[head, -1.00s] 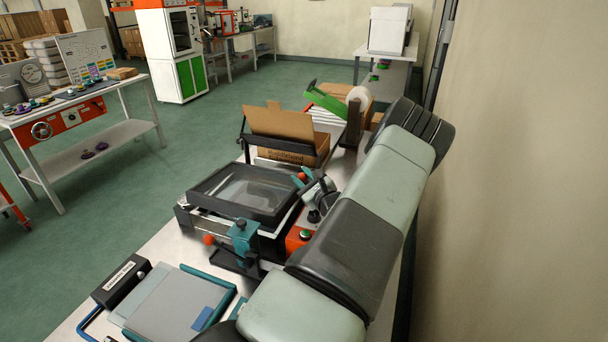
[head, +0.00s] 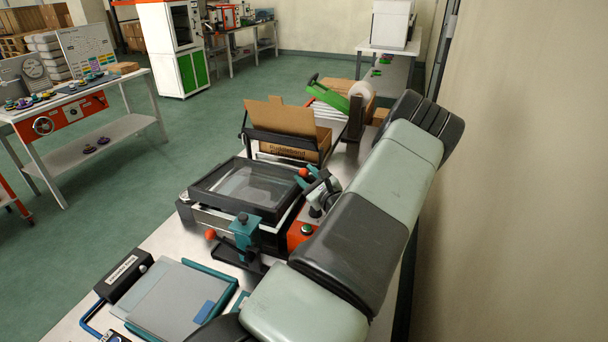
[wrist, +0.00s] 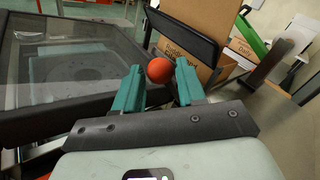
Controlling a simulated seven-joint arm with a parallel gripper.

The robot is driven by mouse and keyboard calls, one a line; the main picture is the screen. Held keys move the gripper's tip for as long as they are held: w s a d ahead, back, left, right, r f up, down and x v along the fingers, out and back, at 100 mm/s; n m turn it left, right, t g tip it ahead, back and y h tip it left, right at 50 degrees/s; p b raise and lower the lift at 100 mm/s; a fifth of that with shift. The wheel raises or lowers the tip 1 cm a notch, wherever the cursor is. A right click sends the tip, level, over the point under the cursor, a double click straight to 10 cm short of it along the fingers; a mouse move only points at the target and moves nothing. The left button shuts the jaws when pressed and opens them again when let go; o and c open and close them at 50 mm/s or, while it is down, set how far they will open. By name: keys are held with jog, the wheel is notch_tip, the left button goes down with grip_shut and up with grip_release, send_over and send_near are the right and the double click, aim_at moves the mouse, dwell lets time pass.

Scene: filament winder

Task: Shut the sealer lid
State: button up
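The sealer lid (head: 245,187) is a black frame with a clear window, low and nearly level over the sealer's pale base (head: 228,217). I cannot tell whether it rests fully down. In the wrist view the lid (wrist: 75,65) fills the left side. An orange ball knob (wrist: 159,70) is at the lid's right side; it also shows in the head view (head: 303,172). My gripper (wrist: 159,68) is open, with its teal fingertips either side of the knob. Whether the knob is between or just beyond the tips is unclear. My arm hides part of the sealer's right side.
A teal clamp (head: 244,232) stands at the sealer's near side. An orange box with a green button (head: 306,230) is close to my arm. An open cardboard box (head: 285,130) stands behind the sealer. A flat grey pad (head: 178,296) lies in front.

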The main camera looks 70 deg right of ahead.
aim_at(262, 209)
jog(key=v, duration=0.9)
jog(key=shift+w, duration=0.1)
jog(key=shift+c, duration=0.2)
